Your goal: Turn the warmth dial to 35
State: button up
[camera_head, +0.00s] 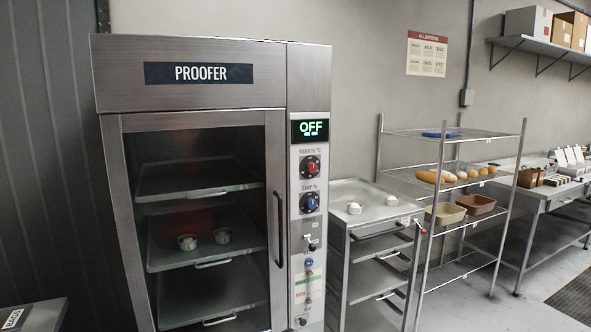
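The proofer (200,90) is a steel cabinet with a glass door, filling the left and middle of the view. Its control panel runs down the right side. The display (310,130) reads OFF in green. Below it, the warmth dial (310,167) is a red knob on a dark round face, under a label that appears to read WARMTH °C. Its exact setting is too small to read. A blue damp dial (310,202) sits just below it. A switch (312,243) is lower on the panel. My gripper is not in view.
The proofer door's vertical handle (280,229) stands left of the dials. Beyond are a wire shelf (450,185) with bread and a table (545,200). Floor shows at lower right.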

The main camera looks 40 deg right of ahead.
aim_at(312, 167)
jog(key=z, duration=0.15)
jog(key=i, duration=0.95)
jog(key=z, duration=0.3)
